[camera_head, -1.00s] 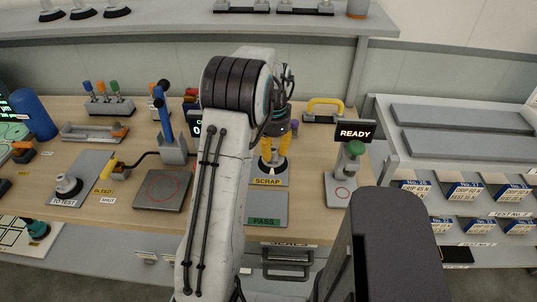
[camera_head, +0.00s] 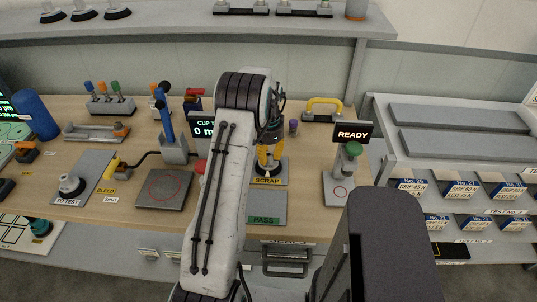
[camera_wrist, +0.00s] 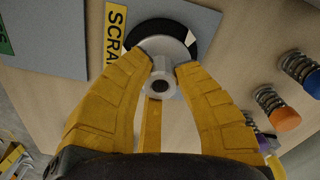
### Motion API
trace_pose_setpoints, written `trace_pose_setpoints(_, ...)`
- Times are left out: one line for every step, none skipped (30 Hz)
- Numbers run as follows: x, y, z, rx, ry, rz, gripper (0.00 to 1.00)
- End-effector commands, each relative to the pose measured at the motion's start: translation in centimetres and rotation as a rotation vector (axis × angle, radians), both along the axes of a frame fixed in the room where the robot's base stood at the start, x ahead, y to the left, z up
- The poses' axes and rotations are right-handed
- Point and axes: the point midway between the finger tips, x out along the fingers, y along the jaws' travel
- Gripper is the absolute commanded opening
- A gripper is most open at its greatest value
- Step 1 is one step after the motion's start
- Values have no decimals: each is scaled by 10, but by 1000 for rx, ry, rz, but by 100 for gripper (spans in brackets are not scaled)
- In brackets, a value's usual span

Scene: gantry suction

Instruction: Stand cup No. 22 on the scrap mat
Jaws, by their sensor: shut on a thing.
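A suction cup (camera_wrist: 162,62) with a grey stem and a dark and pale rim shows in the wrist view between the yellow fingers of my gripper (camera_wrist: 161,66). The fingers are shut on its stem. No number can be read on it. The grey scrap mat (camera_wrist: 205,14), with its yellow SCRAP label, lies under the cup. In the head view my gripper (camera_head: 269,163) is over the scrap mat (camera_head: 284,178), and the fingers and arm hide most of the cup. I cannot tell whether the cup touches the mat.
The PASS mat (camera_head: 265,208) lies in front of the scrap mat. A READY stand (camera_head: 340,188) is at right. A square grey plate (camera_head: 163,190) and a cup on the TO TEST mat (camera_head: 70,187) are at left. Colored spring-like pieces (camera_wrist: 300,68) stand near my gripper's right finger.

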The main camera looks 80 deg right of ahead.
Motion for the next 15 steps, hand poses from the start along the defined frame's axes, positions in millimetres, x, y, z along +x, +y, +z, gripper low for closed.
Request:
trace_pose_setpoints(0, 0, 0, -1, 0, 0, 0)
trace_pose_setpoints(0, 0, -1, -1, 0, 0, 0)
trace_pose_setpoints(0, 0, -1, -1, 0, 0, 0)
trace_pose_setpoints(0, 0, -1, -1, 0, 0, 0)
trace_pose_setpoints(0, 0, -1, -1, 0, 0, 0)
trace_pose_setpoints(0, 0, -1, -1, 0, 0, 0)
trace_pose_setpoints(0, 0, -1, -1, 0, 0, 0)
trace_pose_setpoints(0, 0, -1, -1, 0, 0, 0)
trace_pose_setpoints(0, 0, -1, -1, 0, 0, 0)
trace_pose_setpoints(0, 0, -2, -1, 0, 0, 0)
trace_pose_setpoints(0, 0, -3, -1, 0, 0, 0)
trace_pose_setpoints(0, 0, -4, -1, -1, 0, 0)
trace_pose_setpoints(0, 0, -4, 0, 0, 0, 29)
trace_pose_setpoints(0, 0, -4, 0, 0, 0, 32)
trace_pose_setpoints(0, 0, -3, 0, 0, 0, 35)
